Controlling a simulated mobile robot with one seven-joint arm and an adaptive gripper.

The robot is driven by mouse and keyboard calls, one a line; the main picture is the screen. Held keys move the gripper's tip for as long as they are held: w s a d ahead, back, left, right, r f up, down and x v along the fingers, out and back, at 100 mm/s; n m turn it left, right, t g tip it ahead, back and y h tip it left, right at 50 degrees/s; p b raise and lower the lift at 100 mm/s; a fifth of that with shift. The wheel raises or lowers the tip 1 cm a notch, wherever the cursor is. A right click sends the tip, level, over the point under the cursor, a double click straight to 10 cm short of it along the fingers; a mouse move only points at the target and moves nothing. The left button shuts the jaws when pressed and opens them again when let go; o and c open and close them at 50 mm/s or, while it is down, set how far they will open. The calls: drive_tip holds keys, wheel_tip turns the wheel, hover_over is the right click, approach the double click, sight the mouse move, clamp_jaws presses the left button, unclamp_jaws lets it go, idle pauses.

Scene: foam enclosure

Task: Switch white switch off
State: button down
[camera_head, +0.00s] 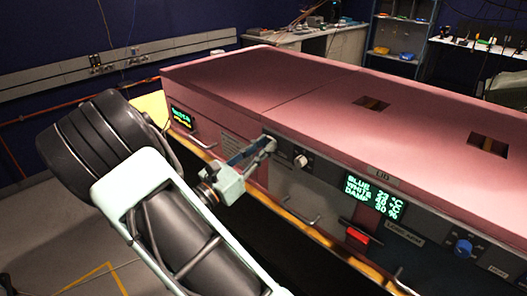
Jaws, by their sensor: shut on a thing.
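My gripper (268,146) is at the front panel of the pink foam enclosure (240,78), just below its top edge. Its fingers are shut on a small control there. The fingers mostly cover this control, so its colour and setting cannot be made out. A pale knob (301,160) on a dark plate sits just right of the fingertips, apart from them. I cannot tell which of these is the white switch. A display (373,196) further right shows green text with the words blue, white and damp.
A small display (181,117) is at the enclosure's left end. A red handle (358,236) and a blue knob (463,246) are further right on the front. An orange-brown edge (300,228) runs along below the panel. Open floor lies to the left.

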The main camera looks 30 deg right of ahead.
drive_tip(key=shift+f+h, duration=0.1)
drive_tip(key=shift+h, duration=0.2)
drive_tip(key=c, duration=1.8)
unclamp_jaws()
drive_tip(key=shift+a, duration=0.15)
drive_tip(key=v, duration=1.1)
drive_tip(key=shift+s+a, duration=0.2)
drive_tip(key=shift+a, duration=0.15)
drive_tip(key=shift+f, duration=0.1)
